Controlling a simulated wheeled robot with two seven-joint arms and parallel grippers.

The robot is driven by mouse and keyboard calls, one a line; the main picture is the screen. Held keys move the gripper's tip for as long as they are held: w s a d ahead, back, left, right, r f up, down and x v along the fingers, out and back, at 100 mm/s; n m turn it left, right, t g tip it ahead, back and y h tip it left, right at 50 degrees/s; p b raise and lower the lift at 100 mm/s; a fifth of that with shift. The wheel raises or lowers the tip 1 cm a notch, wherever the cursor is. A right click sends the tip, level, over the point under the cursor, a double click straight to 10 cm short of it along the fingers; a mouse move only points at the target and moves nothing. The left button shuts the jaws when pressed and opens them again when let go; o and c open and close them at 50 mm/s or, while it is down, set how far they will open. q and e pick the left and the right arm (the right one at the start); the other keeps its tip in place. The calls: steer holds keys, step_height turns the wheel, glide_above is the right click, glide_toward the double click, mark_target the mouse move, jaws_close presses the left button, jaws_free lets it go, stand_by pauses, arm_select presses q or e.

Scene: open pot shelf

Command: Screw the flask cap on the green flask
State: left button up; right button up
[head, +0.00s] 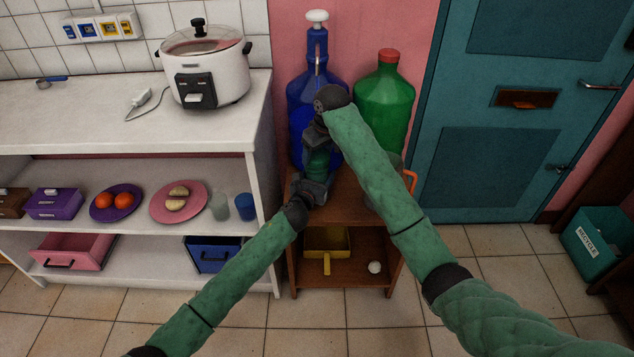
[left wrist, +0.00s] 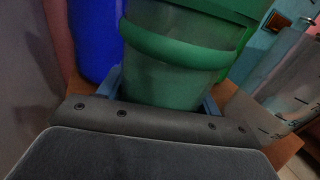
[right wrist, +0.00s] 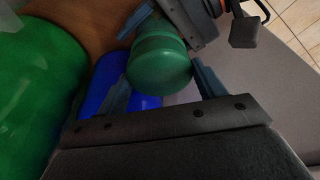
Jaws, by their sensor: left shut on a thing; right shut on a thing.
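The green flask (head: 317,161) stands upright between my two grippers, in front of the large blue bottle. My left gripper (head: 315,186) is shut around its lower part. The flask (left wrist: 175,75) fills the middle of the left wrist view, with a raised band around it. My right gripper (head: 317,140) is above, pointing down, and is shut on the green flask cap (right wrist: 163,74) at the flask's top. The cap's round end shows between the right fingers in the right wrist view. Cap and flask look in line and touching. I cannot tell how far the thread is engaged.
The blue pump bottle (head: 302,105) and the green bottle with a red lid (head: 385,100) stand close behind on the brown shelf (head: 345,205). A grey graduated jug (left wrist: 290,85) is close at the right. A white counter (head: 200,133) stands at the left.

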steer(key=m+h, duration=0.1)
steer(key=m, duration=0.4)
steer(key=shift+a+t, duration=0.2)
steer(key=shift+t, duration=0.2)
steer(key=m, duration=0.2)
steer(key=m+h, duration=0.1)
steer(key=m, duration=0.2)
steer(key=shift+a+h, duration=0.1)
steer(key=shift+h, duration=0.2)
steer(key=shift+m, duration=0.5)
steer(key=o, duration=1.1)
